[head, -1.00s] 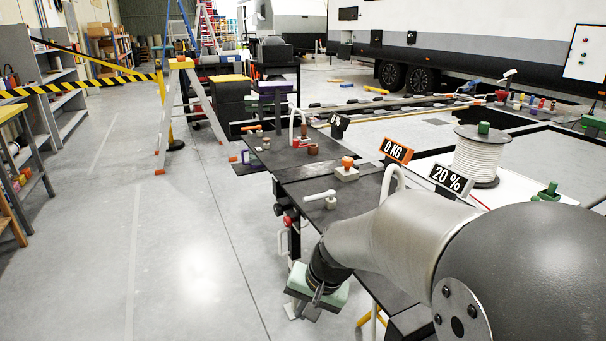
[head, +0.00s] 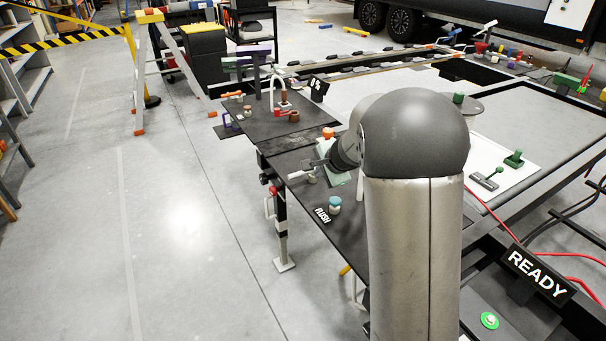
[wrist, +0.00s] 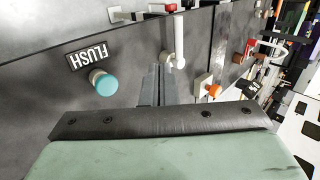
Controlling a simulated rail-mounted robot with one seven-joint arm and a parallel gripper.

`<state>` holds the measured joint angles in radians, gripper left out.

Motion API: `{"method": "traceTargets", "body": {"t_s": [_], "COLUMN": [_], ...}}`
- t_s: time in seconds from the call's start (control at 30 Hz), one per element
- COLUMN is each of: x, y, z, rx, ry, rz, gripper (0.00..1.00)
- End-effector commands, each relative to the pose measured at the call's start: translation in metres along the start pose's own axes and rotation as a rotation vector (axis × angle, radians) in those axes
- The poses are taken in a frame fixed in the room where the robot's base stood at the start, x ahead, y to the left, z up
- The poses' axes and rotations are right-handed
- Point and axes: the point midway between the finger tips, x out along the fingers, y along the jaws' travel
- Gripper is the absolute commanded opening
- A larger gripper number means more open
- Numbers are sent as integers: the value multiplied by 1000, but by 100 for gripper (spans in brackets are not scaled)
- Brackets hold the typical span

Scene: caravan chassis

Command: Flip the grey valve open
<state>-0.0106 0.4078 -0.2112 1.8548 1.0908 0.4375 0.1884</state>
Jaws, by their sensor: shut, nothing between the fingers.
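The grey valve has a pale grey lever (head: 299,174) on a small base near the left edge of the black bench. In the wrist view the lever (wrist: 179,38) runs up the picture from its pivot, just right of the fingertips. My gripper (head: 321,163) is low over the bench beside the valve, partly overlapping it in the head view. In the wrist view its dark fingers (wrist: 157,80) are together and empty, with the tips close to the valve's base. I cannot tell whether they touch it. The green pad at my wrist fills the lower wrist view.
A teal FLUSH knob (head: 335,202) stands on the bench near the gripper. An orange-topped knob (head: 328,132) is behind it, and more fittings stand farther back. A READY sign (head: 537,274) and a green button (head: 489,320) are at lower right.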

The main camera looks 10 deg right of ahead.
Motion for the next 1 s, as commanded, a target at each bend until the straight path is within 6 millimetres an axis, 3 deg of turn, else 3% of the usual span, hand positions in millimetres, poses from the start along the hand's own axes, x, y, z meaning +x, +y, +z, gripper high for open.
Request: {"method": "traceTargets", "body": {"t_s": [0.23,0.6,0.8,1.0], "x": [23,100,121,131], "y": [1,1,-19,-24], "z": [1,1,1,1], "rx": [-1,-1,-3,-2], "ry": [-3,-2,-2,-1], "rz": [3,3,2,0], "gripper": [0,0,0,0]}}
